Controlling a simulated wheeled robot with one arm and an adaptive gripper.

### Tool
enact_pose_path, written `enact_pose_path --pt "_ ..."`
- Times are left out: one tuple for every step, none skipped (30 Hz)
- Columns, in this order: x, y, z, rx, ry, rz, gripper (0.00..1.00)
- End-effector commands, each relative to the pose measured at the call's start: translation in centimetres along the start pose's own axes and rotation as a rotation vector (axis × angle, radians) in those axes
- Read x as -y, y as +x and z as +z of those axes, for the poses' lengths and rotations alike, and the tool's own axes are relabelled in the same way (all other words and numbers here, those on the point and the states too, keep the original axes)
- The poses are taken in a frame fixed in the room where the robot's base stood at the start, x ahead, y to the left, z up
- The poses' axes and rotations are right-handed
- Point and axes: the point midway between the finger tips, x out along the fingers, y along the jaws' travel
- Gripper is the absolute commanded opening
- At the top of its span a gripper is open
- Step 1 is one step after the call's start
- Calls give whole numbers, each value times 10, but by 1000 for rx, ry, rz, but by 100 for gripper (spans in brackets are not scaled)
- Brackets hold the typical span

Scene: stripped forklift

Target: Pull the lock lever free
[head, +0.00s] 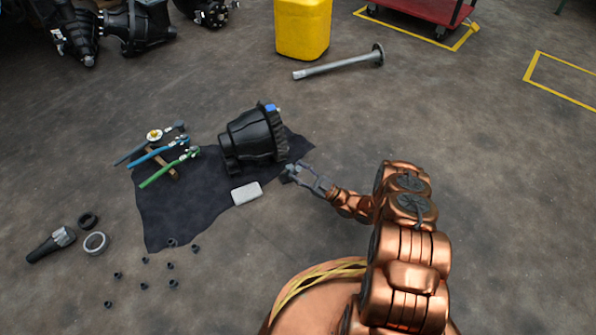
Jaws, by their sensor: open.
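A black ribbed gear housing (253,138) lies on a dark cloth (180,215) on the floor. A small blue part (270,108) sits on its top right edge. I cannot pick out a lock lever for certain at this size. My gripper (293,172), at the end of my copper-coloured arm, is just right of the housing's lower right side, near the cloth's edge. It is open and its fingers point left. I see nothing held in it. I cannot tell whether a fingertip touches the cloth or the housing.
Blue-handled (158,152) and green-handled (168,168) tools lie left of the housing. A pale block (246,193) lies below it. A ring (95,243) and several small dark pieces are scattered lower left.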

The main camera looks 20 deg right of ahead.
Motion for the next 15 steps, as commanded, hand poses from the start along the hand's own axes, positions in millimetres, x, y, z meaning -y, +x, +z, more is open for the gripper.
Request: enact_pose_path --pt "1 0 0 0 1 -1 48" --pt "1 -1 0 -1 0 -1 48" --pt "0 -2 0 0 0 -1 48" --pt "0 -2 0 0 -1 0 48" --pt "0 -3 0 0 -1 0 48" --pt "1 -3 0 0 -1 -2 48" --pt "1 -4 0 0 -1 -1 48" --pt "0 -4 -1 1 -2 -1 48" --pt "1 -5 -1 1 -2 -2 48" --pt "1 -5 -1 1 -2 -3 48" --pt "1 -6 -1 1 -2 -3 48" --pt "1 -6 -2 1 -3 -3 48" --pt "-1 -12 -3 3 -4 1 48" --pt "-3 -17 -5 3 -5 3 48" --pt "-3 -23 -7 3 -4 2 48"
